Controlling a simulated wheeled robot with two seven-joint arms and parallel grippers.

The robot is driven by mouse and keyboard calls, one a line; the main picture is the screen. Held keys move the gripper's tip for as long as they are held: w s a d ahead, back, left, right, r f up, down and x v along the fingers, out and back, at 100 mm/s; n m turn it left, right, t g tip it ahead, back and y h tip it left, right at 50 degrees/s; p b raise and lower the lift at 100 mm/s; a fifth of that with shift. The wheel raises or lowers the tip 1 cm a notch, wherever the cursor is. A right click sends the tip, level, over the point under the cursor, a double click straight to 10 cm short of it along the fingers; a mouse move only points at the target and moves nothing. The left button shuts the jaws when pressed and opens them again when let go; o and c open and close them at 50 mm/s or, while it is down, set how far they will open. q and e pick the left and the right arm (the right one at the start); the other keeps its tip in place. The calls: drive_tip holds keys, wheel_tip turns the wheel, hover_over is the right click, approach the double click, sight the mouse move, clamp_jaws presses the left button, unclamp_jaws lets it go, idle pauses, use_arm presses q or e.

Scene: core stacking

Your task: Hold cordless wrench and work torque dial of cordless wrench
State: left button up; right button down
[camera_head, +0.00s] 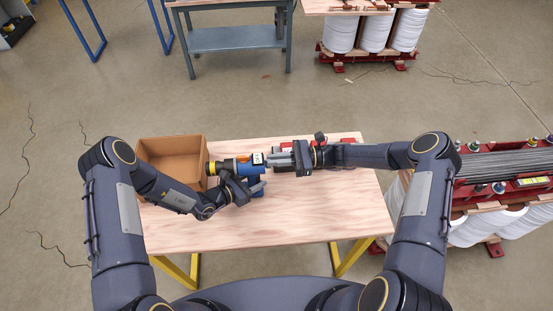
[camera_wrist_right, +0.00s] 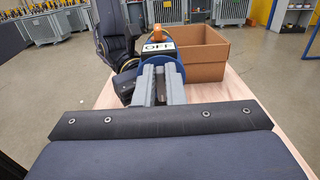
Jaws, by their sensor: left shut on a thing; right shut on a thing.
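The cordless wrench (camera_head: 232,165) is held above the wooden table, its blue body lying roughly level with a yellow and black end to the left. My left gripper (camera_head: 250,188) is shut on the wrench, low on its body. My right gripper (camera_head: 283,159) is shut at the wrench's right end, where the torque dial is; the fingers hide most of the dial. In the right wrist view the blue rear of the wrench (camera_wrist_right: 173,72) shows behind the fingers of my right gripper (camera_wrist_right: 160,76).
An open cardboard box (camera_head: 172,158) stands at the table's left back corner. A red and grey object (camera_head: 284,169) lies at the back, partly hidden by my right gripper. The front and right of the wooden table (camera_head: 320,215) are clear. A red-framed rack (camera_head: 505,165) stands beyond the right edge.

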drive_tip(key=shift+s+f+n, duration=0.1)
drive_tip(key=shift+s+n, duration=0.15)
drive_tip(key=shift+n, duration=1.25)
drive_tip(key=shift+s+f+n, duration=0.1)
drive_tip(key=shift+s+n, duration=0.1)
drive_tip(key=shift+n, duration=1.3)
drive_tip(key=shift+s+f+n, duration=0.1)
drive_tip(key=shift+s+n, duration=0.15)
drive_tip(key=shift+n, duration=1.25)
drive_tip(key=c, duration=1.5)
unclamp_jaws()
drive_tip(key=shift+d, duration=0.1)
